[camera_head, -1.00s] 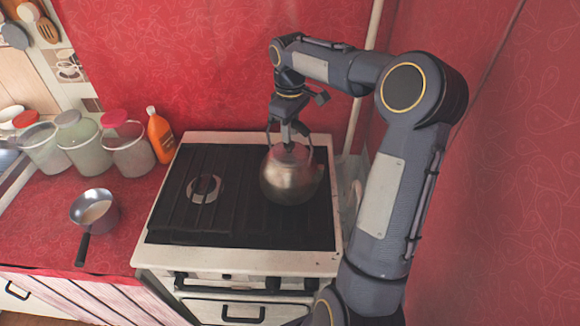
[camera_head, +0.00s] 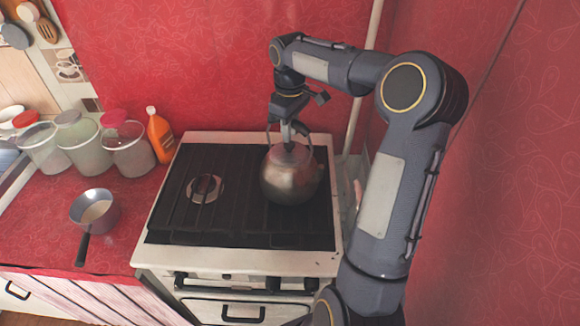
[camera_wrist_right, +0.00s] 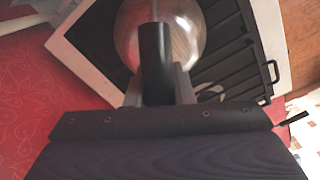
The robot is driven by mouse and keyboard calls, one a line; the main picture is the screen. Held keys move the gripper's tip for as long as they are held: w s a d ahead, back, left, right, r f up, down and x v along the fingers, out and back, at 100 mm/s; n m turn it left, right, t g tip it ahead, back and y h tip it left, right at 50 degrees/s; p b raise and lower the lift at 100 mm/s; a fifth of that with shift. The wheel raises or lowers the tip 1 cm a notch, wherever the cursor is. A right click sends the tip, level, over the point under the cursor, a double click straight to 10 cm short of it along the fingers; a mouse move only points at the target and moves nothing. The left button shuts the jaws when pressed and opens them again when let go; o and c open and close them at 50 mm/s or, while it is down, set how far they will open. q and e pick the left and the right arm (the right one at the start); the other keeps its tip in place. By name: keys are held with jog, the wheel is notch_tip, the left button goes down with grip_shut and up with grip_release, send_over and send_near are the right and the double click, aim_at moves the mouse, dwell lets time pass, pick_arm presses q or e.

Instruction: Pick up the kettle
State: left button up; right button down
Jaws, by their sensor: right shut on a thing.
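The kettle (camera_head: 290,177) is a round, shiny metal pot on the right side of the stove's black grate. Its round body also shows in the right wrist view (camera_wrist_right: 185,40), partly hidden behind my gripper. My right gripper (camera_head: 289,142) comes down from above and is shut on the kettle at its top, at the handle. In the right wrist view my right gripper (camera_wrist_right: 158,85) covers the part that it grips. I cannot tell whether the kettle's base touches the grate. My left gripper is not in view.
The white stove (camera_head: 240,262) stands against a red patterned wall. A saucepan (camera_head: 95,211) sits on the red counter at left. Several lidded jars (camera_head: 127,150) and an orange bottle (camera_head: 160,137) stand behind it. A pipe (camera_head: 362,90) runs up the wall near my arm.

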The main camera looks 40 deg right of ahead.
jog(key=shift+w+r, duration=0.1)
jog(key=shift+r, duration=0.2)
dwell(0.5)
